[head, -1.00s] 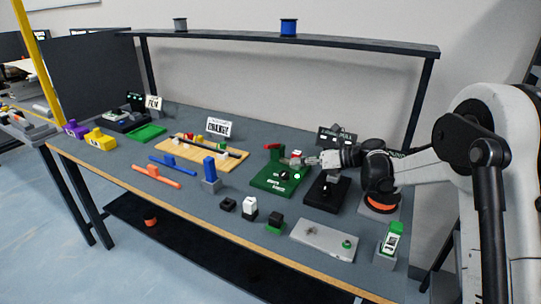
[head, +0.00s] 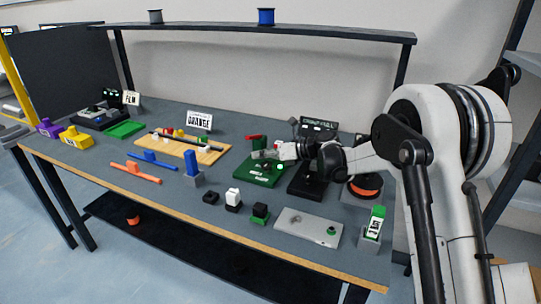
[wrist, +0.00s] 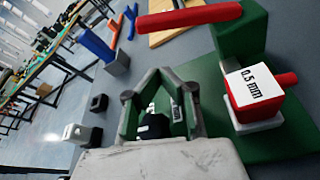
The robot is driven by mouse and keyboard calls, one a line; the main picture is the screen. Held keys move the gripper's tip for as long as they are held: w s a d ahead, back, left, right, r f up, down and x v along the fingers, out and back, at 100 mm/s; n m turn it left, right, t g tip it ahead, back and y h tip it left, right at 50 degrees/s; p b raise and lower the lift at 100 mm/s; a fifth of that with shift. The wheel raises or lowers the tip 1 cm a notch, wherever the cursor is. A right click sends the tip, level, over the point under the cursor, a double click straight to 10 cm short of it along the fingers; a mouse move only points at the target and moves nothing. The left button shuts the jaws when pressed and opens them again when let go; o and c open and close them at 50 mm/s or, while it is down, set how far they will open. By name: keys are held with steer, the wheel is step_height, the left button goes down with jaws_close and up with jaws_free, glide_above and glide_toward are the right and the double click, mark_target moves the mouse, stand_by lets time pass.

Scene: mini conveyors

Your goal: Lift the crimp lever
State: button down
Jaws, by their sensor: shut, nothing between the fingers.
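The crimp lever, a red bar, shows at the top of the wrist view (wrist: 188,18) and at the back of the crimp station in the head view (head: 253,137). It joins a green post (wrist: 240,38) on a green base (head: 262,173). A red block with a white top marked "0.5 mm" (wrist: 256,86) sits on the base. My gripper (head: 268,154) is over the green base, just in front of the lever. In the wrist view my gripper (wrist: 160,76) is shut and empty, apart from the lever. The lever's underside is hidden.
A black stand (head: 306,180) is right of the base. A wooden board (head: 185,147) with small parts lies left. A blue post (head: 191,163), small blocks (head: 233,198) and a grey plate (head: 308,228) lie toward the front. A shelf (head: 330,35) spans the back.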

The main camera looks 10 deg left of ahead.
mark_target(254, 137)
steer(key=shift+w+a, duration=0.25)
steer(key=shift+a, duration=0.9)
steer(key=shift+w+d+r+b, duration=0.1)
steer(key=shift+w+r+b, duration=0.1)
steer(key=shift+r, duration=0.35)
steer(key=shift+w+d+r+b, duration=0.1)
steer(key=shift+w+r+b, duration=0.05)
steer(key=shift+r, duration=0.35)
steer(key=shift+w+r, duration=0.2)
steer(key=shift+r, duration=0.3)
